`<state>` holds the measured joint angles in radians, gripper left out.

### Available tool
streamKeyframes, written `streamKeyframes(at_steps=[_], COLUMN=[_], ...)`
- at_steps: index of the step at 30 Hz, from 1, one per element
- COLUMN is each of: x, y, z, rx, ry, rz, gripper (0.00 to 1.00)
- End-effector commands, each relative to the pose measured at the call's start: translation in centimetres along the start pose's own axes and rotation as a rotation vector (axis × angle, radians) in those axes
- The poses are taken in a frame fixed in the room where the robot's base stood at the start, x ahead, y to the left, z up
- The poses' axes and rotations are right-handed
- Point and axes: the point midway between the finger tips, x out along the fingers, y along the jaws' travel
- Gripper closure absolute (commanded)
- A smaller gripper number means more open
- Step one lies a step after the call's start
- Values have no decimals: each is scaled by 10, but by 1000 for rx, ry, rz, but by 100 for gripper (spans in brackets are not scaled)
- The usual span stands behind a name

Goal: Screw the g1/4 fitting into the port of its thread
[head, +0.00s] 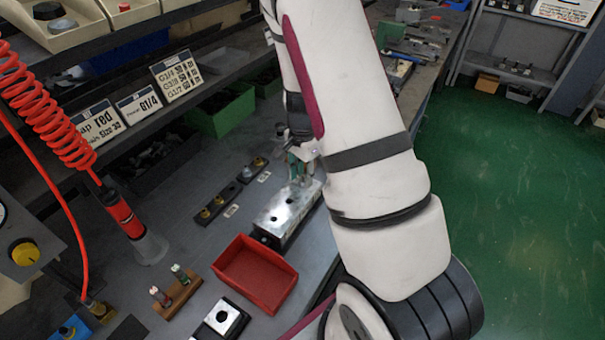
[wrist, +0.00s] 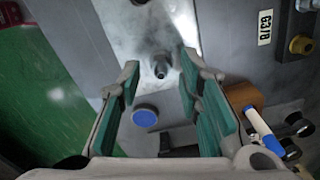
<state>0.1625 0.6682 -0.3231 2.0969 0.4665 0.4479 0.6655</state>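The silver valve block (head: 283,207) lies on the grey bench in the head view, with a dark port visible in its top. It fills the upper middle of the wrist view (wrist: 150,30). My gripper (head: 301,166) is over the block's far end. In the wrist view my gripper (wrist: 158,68) is open, its green-padded fingers apart. A small dark metal stub with a round end, seemingly a fitting (wrist: 160,70), shows at the block between the fingertips; neither finger visibly touches it. I cannot tell its thread size or how deep it sits.
A red bin (head: 254,274) stands in front of the block. Black strips with brass fittings (head: 207,211) lie to its left. A wooden stand (head: 178,297) and another block (head: 222,318) are nearer. A red coiled hose (head: 45,105) hangs left. A blue disc (wrist: 145,117) shows in the wrist view.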

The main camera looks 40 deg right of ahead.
Motion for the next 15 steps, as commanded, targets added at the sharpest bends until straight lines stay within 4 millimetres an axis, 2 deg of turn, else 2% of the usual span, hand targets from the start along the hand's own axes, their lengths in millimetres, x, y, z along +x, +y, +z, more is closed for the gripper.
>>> streamKeyframes(at_steps=[4,7,15], x=[-3,-12,-64], y=[0,-1,-2], z=[0,0,0], rx=[-1,-2,-3], ry=[0,2,1], rz=[-1,-4,-6], gripper=[68,68,68])
